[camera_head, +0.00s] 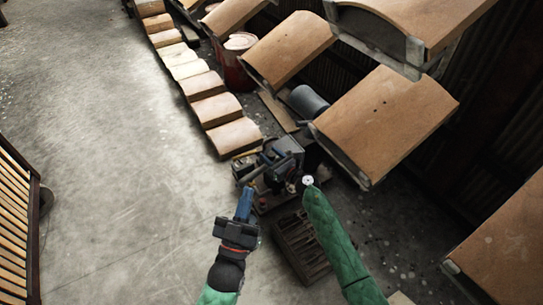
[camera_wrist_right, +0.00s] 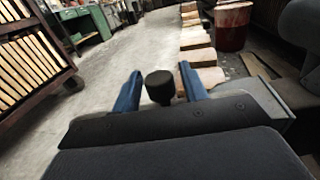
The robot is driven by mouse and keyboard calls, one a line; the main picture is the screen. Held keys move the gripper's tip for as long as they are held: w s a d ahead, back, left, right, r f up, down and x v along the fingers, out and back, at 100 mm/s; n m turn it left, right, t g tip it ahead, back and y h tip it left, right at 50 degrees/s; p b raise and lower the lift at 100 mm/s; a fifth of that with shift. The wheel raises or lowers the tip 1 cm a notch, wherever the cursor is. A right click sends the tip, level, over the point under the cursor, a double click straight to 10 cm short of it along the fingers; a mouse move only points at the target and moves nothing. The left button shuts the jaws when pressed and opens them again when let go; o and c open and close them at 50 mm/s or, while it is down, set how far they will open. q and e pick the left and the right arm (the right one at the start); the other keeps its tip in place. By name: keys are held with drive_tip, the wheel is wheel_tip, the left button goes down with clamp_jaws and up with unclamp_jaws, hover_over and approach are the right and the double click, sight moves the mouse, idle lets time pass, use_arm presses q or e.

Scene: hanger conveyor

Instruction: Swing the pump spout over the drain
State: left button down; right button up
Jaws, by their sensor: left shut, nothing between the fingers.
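In the head view my left gripper (camera_head: 245,203) is shut and empty, low over the floor in front of the pump area. My right gripper (camera_head: 269,158) is above it, among dark machine parts. The right wrist view shows its two blue fingers apart, with a dark round knob (camera_wrist_right: 160,87) between them. Gaps show on both sides of the knob. I cannot tell the pump spout apart from the dark gripper and machinery. A dark slatted grate (camera_head: 299,247), which may be the drain, lies below and right of the right gripper.
Brown curved-top panels (camera_head: 386,117) stand close on the right. A grey cylinder (camera_head: 308,102) and a red bucket (camera_head: 236,62) are behind. A row of brown blocks (camera_head: 216,109) runs up the left. The concrete floor (camera_head: 110,150) is clear, with a slatted rack (camera_head: 16,220) at far left.

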use_arm(q)
drive_tip(key=shift+f, duration=0.15)
use_arm(e)
clamp_jaws()
use_arm(q)
drive_tip(key=shift+s, duration=0.1)
